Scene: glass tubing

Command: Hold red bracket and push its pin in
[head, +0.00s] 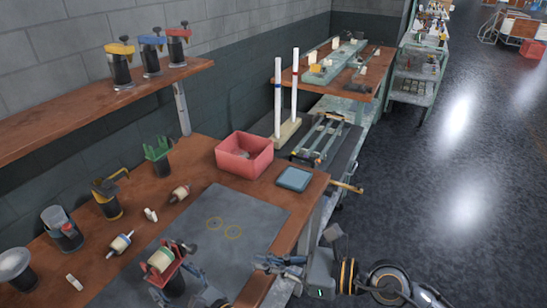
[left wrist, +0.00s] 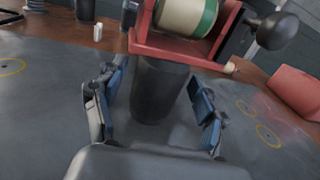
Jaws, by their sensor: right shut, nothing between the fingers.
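The red bracket (head: 178,272) stands upright on a dark round post at the front of the grey mat. It cradles a cream roller with a green band (head: 161,259). In the left wrist view, the red bracket (left wrist: 180,54) sits atop its dark post (left wrist: 160,92). A black-knobbed pin (left wrist: 279,31) sticks out on the right, its knob apart from the bracket. My left gripper (left wrist: 157,100) is open, its blue-padded fingers on either side of the post, with gaps showing. My right gripper (head: 270,264) is shut and empty, right of the bracket beside the table edge.
A green bracket (head: 157,150), a yellow bracket (head: 108,190) and loose rollers stand or lie left of the mat (head: 215,205). A red bin (head: 244,153) and a blue tray (head: 293,179) are at the back right. The mat's middle is clear.

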